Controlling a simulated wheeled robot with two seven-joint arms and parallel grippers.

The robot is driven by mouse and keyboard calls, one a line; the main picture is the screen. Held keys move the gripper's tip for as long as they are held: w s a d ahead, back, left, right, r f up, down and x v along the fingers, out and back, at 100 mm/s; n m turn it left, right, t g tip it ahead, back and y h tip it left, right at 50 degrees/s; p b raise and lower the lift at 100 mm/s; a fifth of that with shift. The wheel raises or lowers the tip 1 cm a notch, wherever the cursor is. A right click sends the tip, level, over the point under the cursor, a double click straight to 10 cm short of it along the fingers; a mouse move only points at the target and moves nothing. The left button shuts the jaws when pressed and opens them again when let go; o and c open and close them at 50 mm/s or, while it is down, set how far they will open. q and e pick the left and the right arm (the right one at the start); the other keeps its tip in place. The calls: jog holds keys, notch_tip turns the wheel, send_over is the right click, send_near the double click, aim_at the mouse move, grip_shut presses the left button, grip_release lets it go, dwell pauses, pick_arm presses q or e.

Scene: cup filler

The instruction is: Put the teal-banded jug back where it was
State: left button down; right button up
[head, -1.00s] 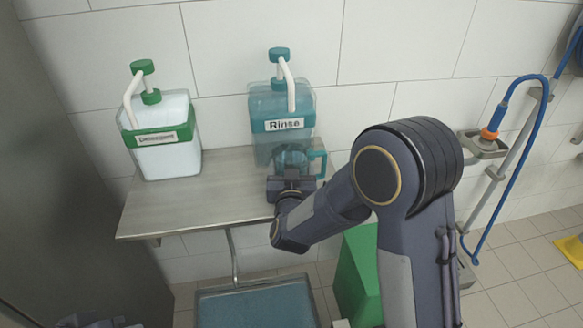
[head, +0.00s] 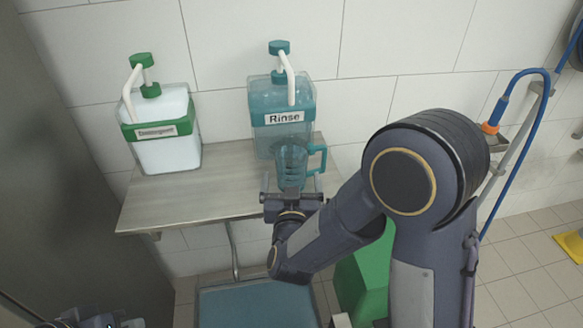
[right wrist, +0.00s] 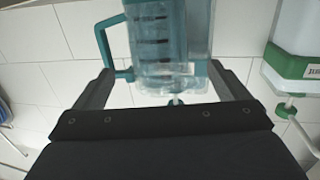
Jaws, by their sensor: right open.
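The teal jug (head: 291,168), clear-walled with a teal handle on its right, stands upright on the steel shelf (head: 160,208), in front of the Rinse dispenser (head: 283,112). My right gripper (head: 291,193) is open and empty at the near side of the jug. In the right wrist view, the jug (right wrist: 165,45) shows ahead, in the gap between the spread fingers (right wrist: 162,75), with no finger clearly touching it. The gripper hides the jug's foot in the head view. My left gripper (head: 100,322) is only partly in view at the bottom left edge.
A white detergent dispenser with a green band (head: 163,135) stands at the shelf's left. A blue-topped basin (head: 255,305) and a green bin (head: 362,280) are below. A blue hose (head: 512,90) hangs on the right wall. The shelf's front left is clear.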

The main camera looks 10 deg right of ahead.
jog(key=s+d+g+y, duration=0.2)
jog(key=s+d+g, duration=0.1)
jog(key=s, duration=0.6)
jog(key=s+d+g+y, duration=0.2)
jog(key=s+d+g, duration=0.2)
jog(key=s, duration=0.5)
jog(key=s+d+g+y, duration=0.3)
jog(key=s+g, duration=0.1)
jog(key=s, duration=0.4)
jog(key=shift+s+d, duration=0.15)
jog(key=shift+s, duration=0.25)
jog(key=shift+r, duration=0.15)
